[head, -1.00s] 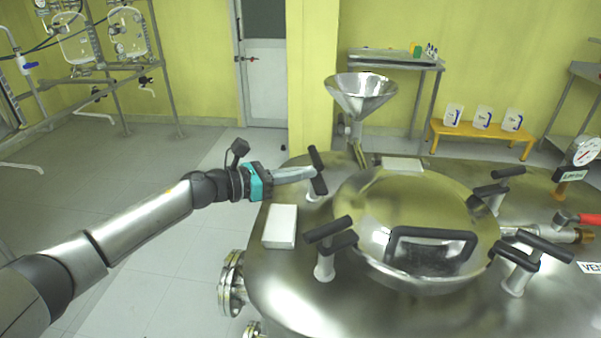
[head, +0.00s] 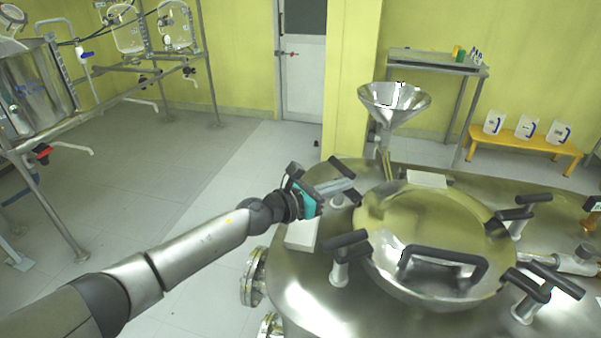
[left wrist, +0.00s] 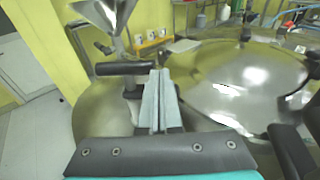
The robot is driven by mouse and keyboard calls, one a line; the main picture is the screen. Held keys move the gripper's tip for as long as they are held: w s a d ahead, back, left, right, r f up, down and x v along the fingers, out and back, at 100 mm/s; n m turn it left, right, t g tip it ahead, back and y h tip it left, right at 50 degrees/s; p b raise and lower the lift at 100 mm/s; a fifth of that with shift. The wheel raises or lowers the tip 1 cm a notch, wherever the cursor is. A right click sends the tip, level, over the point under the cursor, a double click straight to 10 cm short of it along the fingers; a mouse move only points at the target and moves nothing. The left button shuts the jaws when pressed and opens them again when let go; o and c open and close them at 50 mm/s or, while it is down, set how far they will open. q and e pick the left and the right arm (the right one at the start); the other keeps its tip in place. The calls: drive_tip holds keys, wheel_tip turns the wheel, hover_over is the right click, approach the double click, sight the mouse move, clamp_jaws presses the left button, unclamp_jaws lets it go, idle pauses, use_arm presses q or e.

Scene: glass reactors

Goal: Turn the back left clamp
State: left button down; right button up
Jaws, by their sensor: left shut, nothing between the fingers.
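The back left clamp (head: 337,162) has a black bar handle on a short pale post, at the left rim of the round steel lid (head: 440,215). In the left wrist view its black bar (left wrist: 122,68) lies across, left of the fingertips. My left gripper (head: 350,185) is shut and empty, with its fingers reaching right across the clamp. In the wrist view the shut fingers (left wrist: 158,75) lie alongside the post, close to the bar's right end; whether they touch it I cannot tell. The fingers hide part of the clamp. My right gripper is not in view.
The front left clamp (head: 341,258) and two right clamps, (head: 516,215) and (head: 530,290), stand around the lid. A steel funnel (head: 394,103) rises behind the back left clamp. A white box (head: 301,236) sits below my wrist. Open floor lies left of the vessel.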

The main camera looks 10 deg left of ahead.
use_arm(q)
drive_tip(key=shift+w+d, duration=0.25)
drive_tip(key=shift+d, duration=0.8)
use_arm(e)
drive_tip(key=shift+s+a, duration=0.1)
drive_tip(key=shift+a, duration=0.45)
use_arm(q)
drive_tip(key=shift+d, duration=0.1)
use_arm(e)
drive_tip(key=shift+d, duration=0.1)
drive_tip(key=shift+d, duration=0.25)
use_arm(q)
drive_tip(key=shift+f, duration=0.1)
